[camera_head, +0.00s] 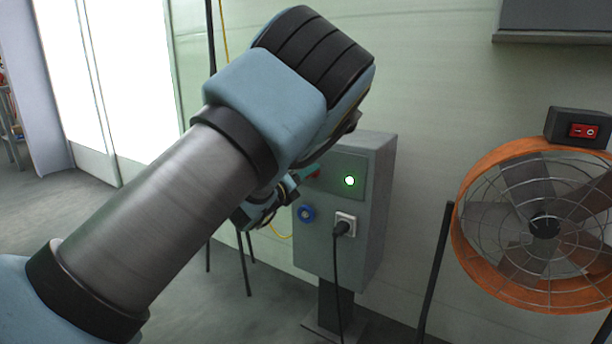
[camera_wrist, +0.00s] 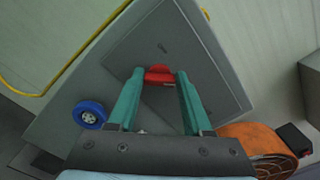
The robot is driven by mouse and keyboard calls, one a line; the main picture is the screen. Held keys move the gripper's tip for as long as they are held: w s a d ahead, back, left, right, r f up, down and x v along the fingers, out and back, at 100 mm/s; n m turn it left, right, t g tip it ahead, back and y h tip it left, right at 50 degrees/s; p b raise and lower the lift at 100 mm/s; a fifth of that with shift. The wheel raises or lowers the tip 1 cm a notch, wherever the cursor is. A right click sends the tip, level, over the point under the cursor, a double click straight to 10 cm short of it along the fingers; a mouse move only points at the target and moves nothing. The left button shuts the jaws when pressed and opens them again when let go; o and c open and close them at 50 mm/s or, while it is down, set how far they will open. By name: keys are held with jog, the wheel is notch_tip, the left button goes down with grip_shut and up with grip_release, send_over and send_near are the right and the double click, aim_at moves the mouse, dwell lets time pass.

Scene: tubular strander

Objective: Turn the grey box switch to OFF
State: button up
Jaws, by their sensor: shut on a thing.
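The grey box (camera_head: 376,215) stands on a post by the wall, with a lit green lamp (camera_head: 350,181) on its front panel. Its red switch (camera_wrist: 158,74) shows between my fingertips in the wrist view. In the head view only a sliver of red shows beside the teal fingers, and my arm hides much of that side. My gripper (camera_wrist: 160,72) is shut on the red switch, one teal finger at each side of it. The grey box face (camera_wrist: 72,72) looks tilted in the wrist view. I cannot read any ON or OFF marking.
A blue round socket (camera_head: 306,213) and a plugged-in cable (camera_head: 342,229) sit below the panel. An orange fan (camera_head: 465,235) stands to the right, with a black box bearing a red rocker switch (camera_head: 583,131) above it. A yellow cable (camera_wrist: 22,92) runs behind the box.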

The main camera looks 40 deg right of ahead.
grip_shut()
jog(key=shift+n, duration=0.3)
jog(key=n, duration=1.7)
jog(key=shift+f, duration=0.35)
jog(key=shift+n, duration=0.3)
